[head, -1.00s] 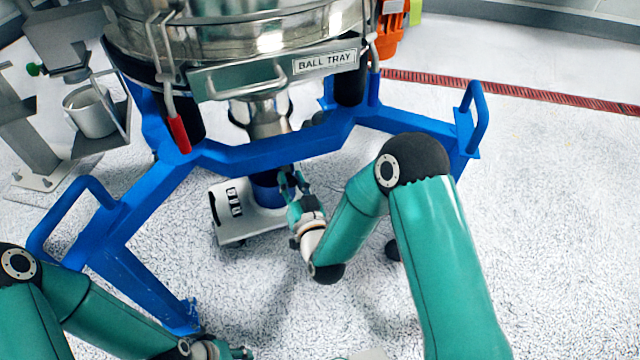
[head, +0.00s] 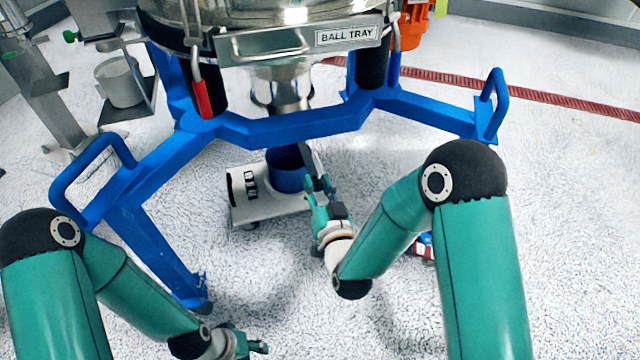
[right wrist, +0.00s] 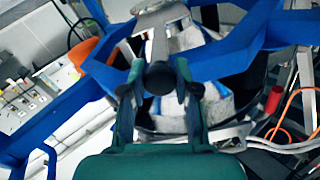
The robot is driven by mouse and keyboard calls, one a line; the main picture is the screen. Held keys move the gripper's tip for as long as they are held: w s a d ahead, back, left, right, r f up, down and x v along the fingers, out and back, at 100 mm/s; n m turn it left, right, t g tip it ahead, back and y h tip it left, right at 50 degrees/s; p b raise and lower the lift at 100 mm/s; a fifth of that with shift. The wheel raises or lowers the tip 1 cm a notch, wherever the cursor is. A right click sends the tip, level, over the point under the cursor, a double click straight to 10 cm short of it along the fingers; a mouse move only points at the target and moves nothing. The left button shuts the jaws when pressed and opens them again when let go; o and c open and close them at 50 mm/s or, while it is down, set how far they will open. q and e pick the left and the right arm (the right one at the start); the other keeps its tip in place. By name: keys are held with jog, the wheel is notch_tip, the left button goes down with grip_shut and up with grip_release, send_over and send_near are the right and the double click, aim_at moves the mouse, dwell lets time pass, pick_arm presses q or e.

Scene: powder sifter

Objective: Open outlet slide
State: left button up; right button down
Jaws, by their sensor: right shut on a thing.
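The outlet slide shows as a grey metal bar (head: 316,158) beneath the blue frame, beside the steel outlet cone (head: 282,92). In the right wrist view its grey plate (right wrist: 160,42) ends in a black round knob (right wrist: 160,77). My right gripper (head: 319,183) is at the outer end of the bar. In the right wrist view its fingers (right wrist: 160,88) are closed on the knob from both sides. My left gripper (head: 262,348) is low at the bottom edge, away from the sifter, and its finger gap is unclear. The slide's inner end is hidden.
The blue frame (head: 300,127) crosses above my right gripper. A blue bucket (head: 287,172) stands on a white wheeled base (head: 258,207) below the outlet. The ball tray (head: 265,46) is above. Open floor lies to the right.

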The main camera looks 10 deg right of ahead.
jog(key=c, duration=0.8)
grip_release()
jog(key=shift+w+r, duration=0.1)
jog(key=shift+r, duration=0.5)
notch_tip(320, 180, up, 9)
jog(key=shift+f, duration=0.2)
